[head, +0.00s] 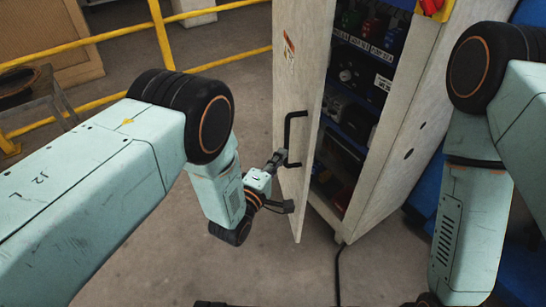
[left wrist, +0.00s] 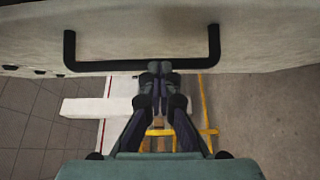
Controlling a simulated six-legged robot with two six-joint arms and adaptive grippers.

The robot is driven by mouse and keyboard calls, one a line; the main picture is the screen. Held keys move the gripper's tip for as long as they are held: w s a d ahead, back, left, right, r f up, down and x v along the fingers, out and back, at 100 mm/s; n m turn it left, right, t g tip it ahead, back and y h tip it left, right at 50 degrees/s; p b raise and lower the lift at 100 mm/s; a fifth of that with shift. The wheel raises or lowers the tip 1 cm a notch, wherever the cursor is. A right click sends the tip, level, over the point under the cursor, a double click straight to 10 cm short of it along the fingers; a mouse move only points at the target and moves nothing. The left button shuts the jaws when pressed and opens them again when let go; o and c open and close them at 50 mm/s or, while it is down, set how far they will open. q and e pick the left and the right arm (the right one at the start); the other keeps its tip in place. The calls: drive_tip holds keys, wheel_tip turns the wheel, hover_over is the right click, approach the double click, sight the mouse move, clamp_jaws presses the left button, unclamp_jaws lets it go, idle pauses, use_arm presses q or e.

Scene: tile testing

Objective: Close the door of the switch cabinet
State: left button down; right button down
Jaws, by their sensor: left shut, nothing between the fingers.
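The pale switch cabinet (head: 398,135) stands right of centre in the head view, and its interior shows. Its door (head: 299,88) stands open, swung out to the left of the opening. A black bar handle (head: 289,137) is on the door's outer face. My left gripper (head: 279,160) is shut and empty, with its fingertips at the handle's lower end. In the left wrist view the closed fingertips (left wrist: 160,68) overlap the middle of the handle bar (left wrist: 105,66); whether they touch it I cannot tell. My right arm shows at the right, its gripper out of view.
A yellow railing (head: 125,32) runs behind on the left. A black cable (head: 338,270) lies on the floor below the cabinet.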

use_arm(q)
drive_tip(key=shift+w+d, duration=0.15)
drive_tip(key=shift+d, duration=1.15)
drive_tip(key=shift+a, duration=0.1)
drive_tip(key=v, duration=1.2)
